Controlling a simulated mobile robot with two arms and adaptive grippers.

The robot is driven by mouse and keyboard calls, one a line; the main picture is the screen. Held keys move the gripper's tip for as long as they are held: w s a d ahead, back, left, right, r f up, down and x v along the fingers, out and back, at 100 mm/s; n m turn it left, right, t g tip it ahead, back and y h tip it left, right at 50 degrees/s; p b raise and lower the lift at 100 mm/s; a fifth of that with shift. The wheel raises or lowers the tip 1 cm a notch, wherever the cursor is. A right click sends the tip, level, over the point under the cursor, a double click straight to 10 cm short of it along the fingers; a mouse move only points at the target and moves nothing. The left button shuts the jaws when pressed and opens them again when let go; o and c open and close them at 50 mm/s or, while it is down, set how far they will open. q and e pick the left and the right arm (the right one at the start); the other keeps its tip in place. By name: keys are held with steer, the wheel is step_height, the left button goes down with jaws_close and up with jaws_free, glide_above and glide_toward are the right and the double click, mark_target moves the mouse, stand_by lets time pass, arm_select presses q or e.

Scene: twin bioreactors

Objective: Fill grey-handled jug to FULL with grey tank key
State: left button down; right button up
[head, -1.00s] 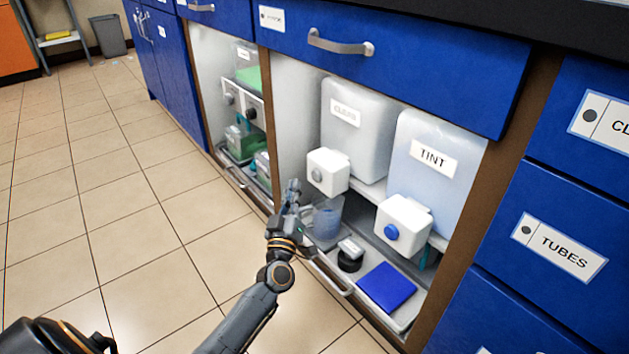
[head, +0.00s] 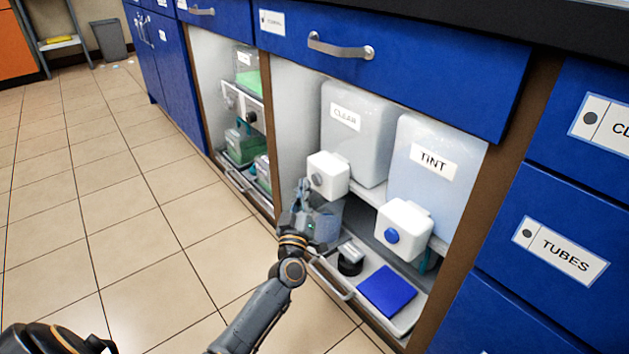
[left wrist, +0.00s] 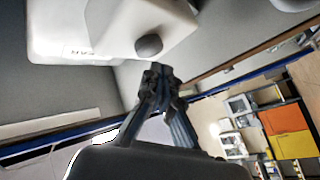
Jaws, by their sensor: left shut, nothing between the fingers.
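The tank labelled CLEAR (head: 355,140) stands in the open cabinet. Below it is a white block (head: 332,168) with a round grey key (head: 317,180) on its front. The key (left wrist: 148,45) also shows in the left wrist view. My left gripper (head: 302,190) is shut and empty, its tips just beside and below the key. In the left wrist view its fingers (left wrist: 158,75) end close to the key; I cannot tell whether they touch. A bluish translucent jug (head: 328,218) stands below the block, partly hidden by my gripper. Its handle and level are not clear.
The TINT tank (head: 428,180) with a blue key (head: 391,236) stands to the right. A tray (head: 401,323) below holds a blue pad (head: 387,291) and a small black-based item (head: 350,262). A drawer (head: 420,60) overhangs the opening. The floor in front is clear.

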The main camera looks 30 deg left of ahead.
arm_select(q)
steer(key=shift+w, duration=0.1)
stand_by(0.7)
steer(key=shift+w+d, duration=0.2)
steer(key=shift+w, duration=0.1)
steer(key=shift+w+d, duration=0.2)
steer(key=shift+w, duration=0.25)
stand_by(6.5)
